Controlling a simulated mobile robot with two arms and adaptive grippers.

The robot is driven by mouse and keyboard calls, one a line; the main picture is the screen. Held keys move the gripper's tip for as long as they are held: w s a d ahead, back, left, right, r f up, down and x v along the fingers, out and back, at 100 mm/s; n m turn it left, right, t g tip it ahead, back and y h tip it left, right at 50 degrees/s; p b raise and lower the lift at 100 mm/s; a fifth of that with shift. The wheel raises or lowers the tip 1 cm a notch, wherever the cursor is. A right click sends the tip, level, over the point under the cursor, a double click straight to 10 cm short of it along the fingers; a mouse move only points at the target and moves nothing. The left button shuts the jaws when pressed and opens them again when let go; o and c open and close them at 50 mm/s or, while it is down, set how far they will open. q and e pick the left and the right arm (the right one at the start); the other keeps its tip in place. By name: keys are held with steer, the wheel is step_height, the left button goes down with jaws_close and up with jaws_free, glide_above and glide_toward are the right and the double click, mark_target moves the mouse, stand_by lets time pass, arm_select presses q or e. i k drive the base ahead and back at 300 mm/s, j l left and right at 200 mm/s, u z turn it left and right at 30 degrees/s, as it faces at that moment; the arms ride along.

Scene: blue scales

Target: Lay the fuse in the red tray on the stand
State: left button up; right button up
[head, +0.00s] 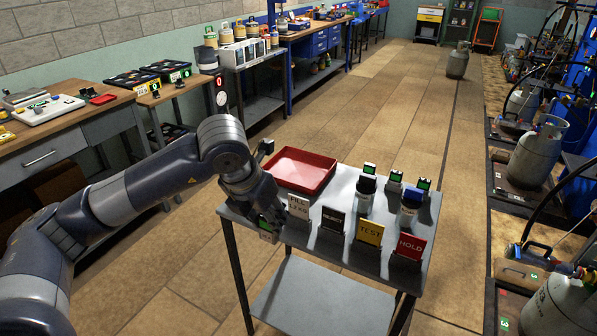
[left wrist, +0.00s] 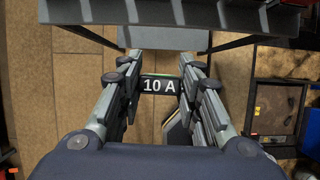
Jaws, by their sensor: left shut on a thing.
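The red tray (head: 300,185) lies empty at the back left of the grey metal stand (head: 325,245). My left gripper (head: 266,222) is at the stand's front left corner, in front of the tray and outside it. It is shut on a dark block marked "10 A", the fuse (left wrist: 160,86), which shows between both fingertips in the left wrist view (left wrist: 160,80). In the head view the gripper mostly hides the fuse. My right gripper is in neither view.
Cards reading FILL (head: 298,207), REJECT (head: 333,219), TEST (head: 369,231) and HOLD (head: 411,247) stand along the stand's front. Small canisters (head: 366,192) with green-faced tops are behind them. A workbench (head: 60,125) is at left; gas cylinders (head: 540,155) line the right.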

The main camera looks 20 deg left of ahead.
mark_target(310, 169)
steer(key=i, duration=1)
